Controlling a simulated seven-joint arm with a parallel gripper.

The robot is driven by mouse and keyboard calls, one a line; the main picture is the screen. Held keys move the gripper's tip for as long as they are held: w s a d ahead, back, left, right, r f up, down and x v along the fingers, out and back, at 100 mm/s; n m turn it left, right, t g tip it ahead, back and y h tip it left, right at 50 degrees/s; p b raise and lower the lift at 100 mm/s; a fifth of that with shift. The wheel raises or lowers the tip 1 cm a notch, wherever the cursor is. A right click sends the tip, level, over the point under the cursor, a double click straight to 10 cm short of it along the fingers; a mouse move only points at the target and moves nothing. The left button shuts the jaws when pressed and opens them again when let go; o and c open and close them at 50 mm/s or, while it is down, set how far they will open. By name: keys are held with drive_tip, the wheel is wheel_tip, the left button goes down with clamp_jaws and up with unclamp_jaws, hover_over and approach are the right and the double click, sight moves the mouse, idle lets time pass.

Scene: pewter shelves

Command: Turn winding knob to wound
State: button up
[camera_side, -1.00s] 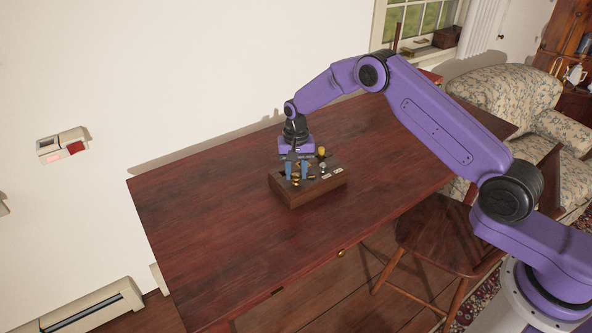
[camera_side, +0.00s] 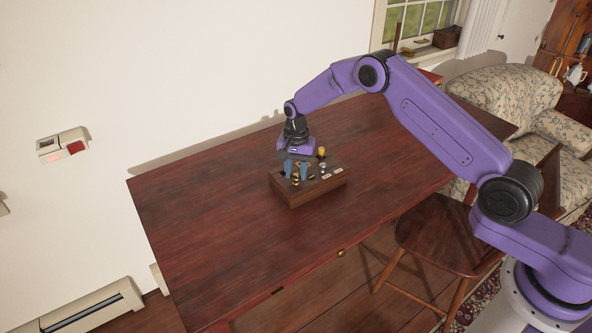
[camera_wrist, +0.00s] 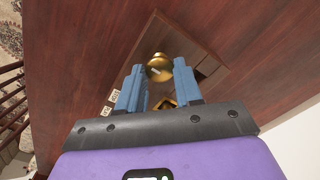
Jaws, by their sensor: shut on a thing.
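A small wooden box (camera_side: 312,194) with brass fittings on its top stands on the table. My gripper (camera_side: 296,176) points down over the left part of the box, with its blue fingers at the top face. In the wrist view, a round brass knob (camera_wrist: 160,68) sits between the fingertips, and my gripper (camera_wrist: 160,70) is shut on it. I take this as the winding knob. Its pointer and any marks around it are too small or hidden to read.
A yellow-brass knob (camera_side: 322,152) stands at the back of the box top, right of my fingers. Pale labels (camera_side: 339,169) lie near its right edge. The dark red table (camera_side: 215,215) is otherwise clear. A wooden chair (camera_side: 440,240) stands at its front right.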

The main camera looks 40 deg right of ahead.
sight(296, 175)
drive_tip(key=o, duration=1)
drive_tip(key=shift+o, duration=0.2)
wheel_tip(296, 175, up, 18)
drive_tip(key=shift+f, duration=0.2)
